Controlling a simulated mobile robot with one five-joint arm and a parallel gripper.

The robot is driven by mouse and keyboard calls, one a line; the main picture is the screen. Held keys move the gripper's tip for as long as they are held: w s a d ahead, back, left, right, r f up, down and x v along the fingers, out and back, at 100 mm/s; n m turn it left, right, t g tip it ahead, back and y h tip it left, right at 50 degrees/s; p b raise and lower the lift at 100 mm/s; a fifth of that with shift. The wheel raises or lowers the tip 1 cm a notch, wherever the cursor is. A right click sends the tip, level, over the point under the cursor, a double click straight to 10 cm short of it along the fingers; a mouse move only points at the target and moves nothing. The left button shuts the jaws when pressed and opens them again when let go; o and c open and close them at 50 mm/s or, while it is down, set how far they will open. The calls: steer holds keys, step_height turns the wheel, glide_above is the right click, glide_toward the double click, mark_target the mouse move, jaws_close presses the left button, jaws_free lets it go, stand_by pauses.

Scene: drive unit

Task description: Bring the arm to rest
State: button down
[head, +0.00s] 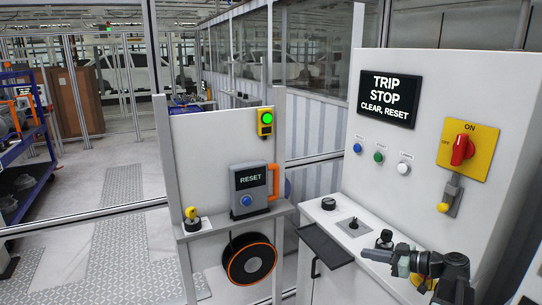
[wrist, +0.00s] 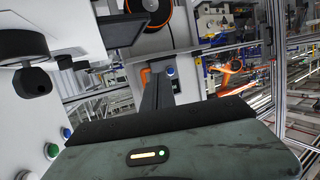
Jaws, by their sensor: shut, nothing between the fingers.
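My arm (head: 455,272) shows at the lower right of the head view, folded low in front of the white cabinet. My gripper (head: 366,254) points left above the cabinet's ledge, close to a black knob (head: 385,238). I cannot tell whether it touches the ledge. In the wrist view the fingers (wrist: 158,78) are together, with nothing held between them. The dark gripper housing, with a lit amber bar and a green dot, fills the bottom of that view.
The white cabinet carries a "TRIP STOP" screen (head: 390,99), several buttons and a red switch (head: 462,150) on a yellow plate. Left of it stands a panel with a RESET box (head: 250,184), a green light (head: 267,118) and a cable reel (head: 250,259). Open floor lies farther left.

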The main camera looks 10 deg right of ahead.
steer(key=w+a+f+n+g, duration=0.1)
steer(key=a+f+g, duration=0.2)
steer(key=a, duration=0.8)
steer(key=a+f+n+g, duration=0.1)
steer(key=a+f+g, duration=0.25)
steer(key=a, duration=0.75)
steer(key=w+a+f+n+g, duration=0.1)
steer(key=a+f+g, duration=0.25)
steer(key=a, duration=0.65)
steer(key=s+a+f+m+g+h, duration=0.1)
steer(key=s+a+f+m+h, duration=0.2)
steer(key=s+a+f+h, duration=0.25)
steer(key=d+f+m+h, duration=0.1)
steer(key=d+m+h, duration=0.3)
steer(key=d+m, duration=0.4)
steer(key=shift+s+f+g, duration=0.3)
